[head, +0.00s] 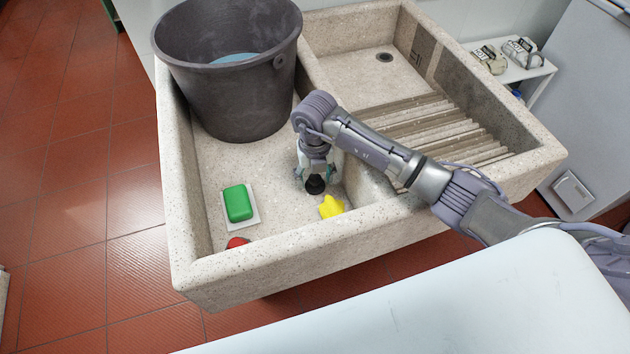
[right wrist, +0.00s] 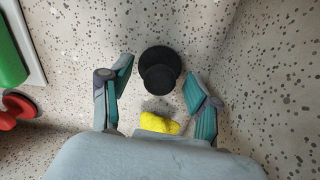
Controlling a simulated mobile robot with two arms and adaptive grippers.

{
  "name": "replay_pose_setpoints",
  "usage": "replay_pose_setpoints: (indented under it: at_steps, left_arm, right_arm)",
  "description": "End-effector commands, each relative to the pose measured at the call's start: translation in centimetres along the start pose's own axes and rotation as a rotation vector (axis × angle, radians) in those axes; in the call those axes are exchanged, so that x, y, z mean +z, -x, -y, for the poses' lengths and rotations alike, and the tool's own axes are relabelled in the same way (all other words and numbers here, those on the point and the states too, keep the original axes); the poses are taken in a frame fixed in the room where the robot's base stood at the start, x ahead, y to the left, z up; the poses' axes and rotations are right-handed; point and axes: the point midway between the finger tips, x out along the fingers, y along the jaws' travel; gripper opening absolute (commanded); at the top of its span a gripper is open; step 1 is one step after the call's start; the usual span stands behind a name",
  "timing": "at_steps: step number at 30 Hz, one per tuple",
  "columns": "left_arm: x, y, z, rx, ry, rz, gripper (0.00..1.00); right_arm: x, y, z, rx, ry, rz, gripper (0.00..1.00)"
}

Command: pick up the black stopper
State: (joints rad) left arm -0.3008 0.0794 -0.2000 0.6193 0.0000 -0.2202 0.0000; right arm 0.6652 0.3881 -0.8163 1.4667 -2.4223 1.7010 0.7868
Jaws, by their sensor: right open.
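The black stopper (head: 315,184) stands on the floor of the left basin, just below my right gripper (head: 316,176). In the right wrist view the stopper (right wrist: 160,70) is a round black disc with a smaller knob. It lies between and slightly beyond the fingertips of my right gripper (right wrist: 160,82). The fingers are spread apart, with a gap on each side of the stopper, and hold nothing. My left gripper is not in view.
A yellow object (head: 331,207) lies close to the stopper. A green block (head: 238,203) on a white plate and a red object (head: 237,242) are to the left. A big dark bucket (head: 222,107) stands behind. The basin wall (head: 368,190) rises close on the right.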

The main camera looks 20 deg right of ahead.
Motion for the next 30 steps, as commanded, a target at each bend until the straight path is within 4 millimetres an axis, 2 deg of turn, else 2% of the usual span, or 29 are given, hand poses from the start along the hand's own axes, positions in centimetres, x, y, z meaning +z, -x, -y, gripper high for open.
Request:
replay_pose_setpoints:
  at_steps: [8, 19, 26, 30]
  left_arm:
    - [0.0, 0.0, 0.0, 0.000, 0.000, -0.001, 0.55]
    - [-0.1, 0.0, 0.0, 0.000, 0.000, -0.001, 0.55]
    - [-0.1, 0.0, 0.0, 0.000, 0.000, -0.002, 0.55]
    - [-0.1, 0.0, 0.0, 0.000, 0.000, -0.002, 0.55]
  right_arm:
    - [0.0, -0.4, 0.0, 0.001, 0.001, 0.001, 0.61]
    - [0.0, -0.4, 0.0, 0.001, 0.000, 0.001, 0.01]
    - [0.0, -0.3, 0.0, 0.001, 0.000, 0.001, 0.00]
    - [0.1, 0.9, 0.0, 0.001, 0.000, 0.004, 0.00]
